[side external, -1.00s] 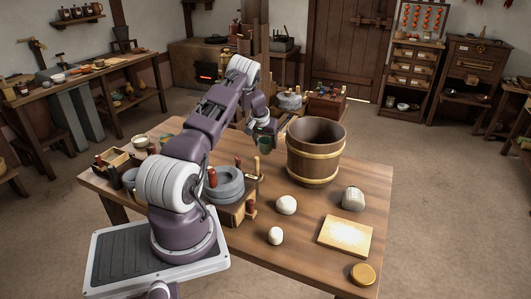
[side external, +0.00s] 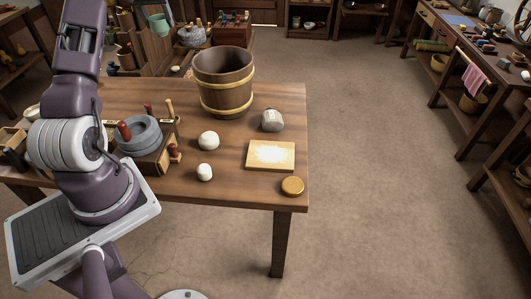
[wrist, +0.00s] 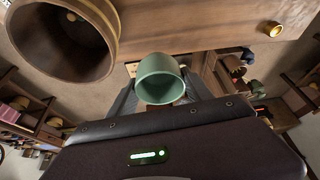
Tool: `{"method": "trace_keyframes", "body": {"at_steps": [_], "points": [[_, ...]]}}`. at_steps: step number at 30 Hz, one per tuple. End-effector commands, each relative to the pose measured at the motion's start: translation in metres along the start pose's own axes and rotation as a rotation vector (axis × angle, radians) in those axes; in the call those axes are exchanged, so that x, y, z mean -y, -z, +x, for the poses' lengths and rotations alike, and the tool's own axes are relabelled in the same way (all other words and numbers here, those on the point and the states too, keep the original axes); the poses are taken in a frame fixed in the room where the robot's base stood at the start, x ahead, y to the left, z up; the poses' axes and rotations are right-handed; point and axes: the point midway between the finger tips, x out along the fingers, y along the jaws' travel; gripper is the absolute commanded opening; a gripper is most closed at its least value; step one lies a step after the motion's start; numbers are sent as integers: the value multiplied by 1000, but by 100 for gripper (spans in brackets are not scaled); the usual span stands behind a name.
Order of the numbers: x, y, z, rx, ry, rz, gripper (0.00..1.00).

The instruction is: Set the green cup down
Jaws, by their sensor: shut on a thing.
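The green cup (wrist: 158,68) is in the wrist view, between the fingers of my gripper (wrist: 162,98), which is shut on it. Its open mouth faces the wrist camera. In the side view the green cup (side external: 158,24) is held up in the air near the top edge, behind and left of the wooden bucket. It is apart from the table (side external: 235,185). My gripper is mostly cut off by the top of the side view.
The wooden bucket (side external: 223,95) stands at the table's back, close to the cup in the wrist view (wrist: 62,45). The grey quern (side external: 140,135), white balls (side external: 208,141), (side external: 204,172), grey jar (side external: 272,120), floured board (side external: 270,155) and round lid (side external: 292,186) occupy the table. Bare wood lies between them.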

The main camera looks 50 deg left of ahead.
Motion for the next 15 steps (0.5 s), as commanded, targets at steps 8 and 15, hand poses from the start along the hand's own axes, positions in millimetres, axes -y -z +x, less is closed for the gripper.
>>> {"method": "trace_keyframes", "body": {"at_steps": [8,15], "points": [[-48,-35,11,5,-49,103,15],[-124,-83,6,4,-130,298,15]]}}
